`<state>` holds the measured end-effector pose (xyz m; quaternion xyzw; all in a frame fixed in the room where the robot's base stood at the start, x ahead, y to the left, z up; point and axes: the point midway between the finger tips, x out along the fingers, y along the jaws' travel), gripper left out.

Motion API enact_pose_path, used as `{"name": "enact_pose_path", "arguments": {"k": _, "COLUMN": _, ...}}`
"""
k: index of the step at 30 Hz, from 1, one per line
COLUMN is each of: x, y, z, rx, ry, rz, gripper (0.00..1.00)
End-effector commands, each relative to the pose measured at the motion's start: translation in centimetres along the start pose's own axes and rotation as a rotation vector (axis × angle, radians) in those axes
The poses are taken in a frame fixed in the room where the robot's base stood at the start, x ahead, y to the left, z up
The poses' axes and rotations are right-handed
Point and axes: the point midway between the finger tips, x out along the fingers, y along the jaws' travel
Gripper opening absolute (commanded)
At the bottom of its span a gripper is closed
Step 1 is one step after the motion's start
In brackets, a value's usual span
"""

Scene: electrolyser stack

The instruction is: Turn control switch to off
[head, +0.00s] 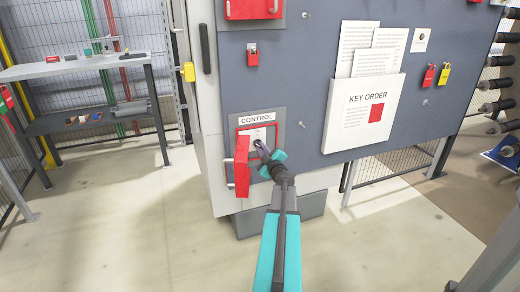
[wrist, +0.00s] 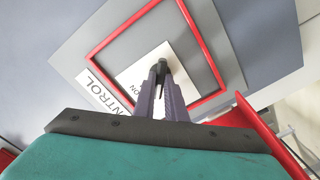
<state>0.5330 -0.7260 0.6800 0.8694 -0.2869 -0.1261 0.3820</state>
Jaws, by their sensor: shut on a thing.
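The control switch sits on a pale plate (wrist: 137,75) inside a red frame (wrist: 215,78), on a grey panel labelled CONTROL (head: 257,118). The letters ON show on the plate in the wrist view. My gripper (wrist: 161,68) reaches into the red frame. Its fingers are close together on the dark switch handle at the plate's middle. The fingertips hide most of the handle, so its angle is hard to tell. In the head view my gripper (head: 259,146) is at the CONTROL box from the right. The red cover (head: 242,168) stands swung open at the left.
A KEY ORDER pocket (head: 365,112) with papers is on the board right of the switch. Red and yellow padlocks (head: 429,75) hang farther right. A shelf (head: 75,66) stands at the left. The floor in front is clear.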

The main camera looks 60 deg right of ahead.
Motion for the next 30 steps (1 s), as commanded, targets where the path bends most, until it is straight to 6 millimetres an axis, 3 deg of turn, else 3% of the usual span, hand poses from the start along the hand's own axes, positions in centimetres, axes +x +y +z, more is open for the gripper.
{"name": "enact_pose_path", "arguments": {"k": 18, "x": -0.03, "y": -0.42, "z": -0.09, "rx": -0.345, "ry": 0.005, "rz": -0.004, "gripper": 0.00}}
{"name": "enact_pose_path", "arguments": {"k": 30, "x": -0.03, "y": -0.36, "z": -0.17, "rx": -0.375, "ry": 0.006, "rz": -0.005, "gripper": 0.00}}
